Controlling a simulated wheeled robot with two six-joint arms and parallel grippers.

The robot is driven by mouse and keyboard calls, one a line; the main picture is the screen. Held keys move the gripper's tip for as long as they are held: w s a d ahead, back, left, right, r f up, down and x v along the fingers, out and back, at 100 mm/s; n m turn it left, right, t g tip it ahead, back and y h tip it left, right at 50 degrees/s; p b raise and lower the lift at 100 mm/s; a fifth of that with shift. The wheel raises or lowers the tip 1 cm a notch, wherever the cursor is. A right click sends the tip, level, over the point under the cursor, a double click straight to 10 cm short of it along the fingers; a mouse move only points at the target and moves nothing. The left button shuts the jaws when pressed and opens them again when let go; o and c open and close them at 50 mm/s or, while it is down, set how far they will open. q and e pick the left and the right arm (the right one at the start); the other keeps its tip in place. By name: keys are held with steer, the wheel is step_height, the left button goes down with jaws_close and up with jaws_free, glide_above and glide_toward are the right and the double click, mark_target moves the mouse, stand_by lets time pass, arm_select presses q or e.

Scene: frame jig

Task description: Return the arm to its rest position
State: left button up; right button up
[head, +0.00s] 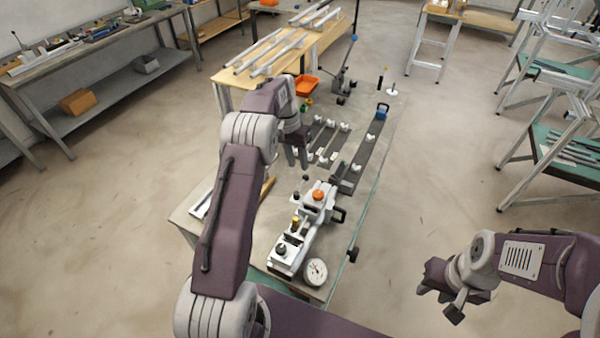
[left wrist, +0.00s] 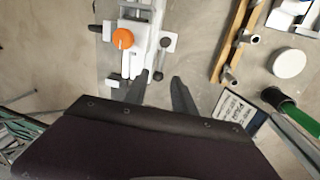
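My left arm reaches over the workbench (head: 385,140) in the head view. Its left gripper (head: 298,157) points down above the bench, beside the dark rails. In the left wrist view the two fingers of the left gripper (left wrist: 160,82) stand apart with nothing between them. My right gripper (head: 442,290) hangs over open floor to the right of the bench, and its finger opening is not clear.
A white clamp fixture with an orange knob (head: 318,195) and a round dial gauge (head: 315,271) stand on the near bench. A red-orange bin (head: 306,85) lies farther back. Steel racks (head: 565,150) stand at right; the floor between is clear.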

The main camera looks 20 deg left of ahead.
arm_select(q)
steer(key=shift+r, duration=0.35)
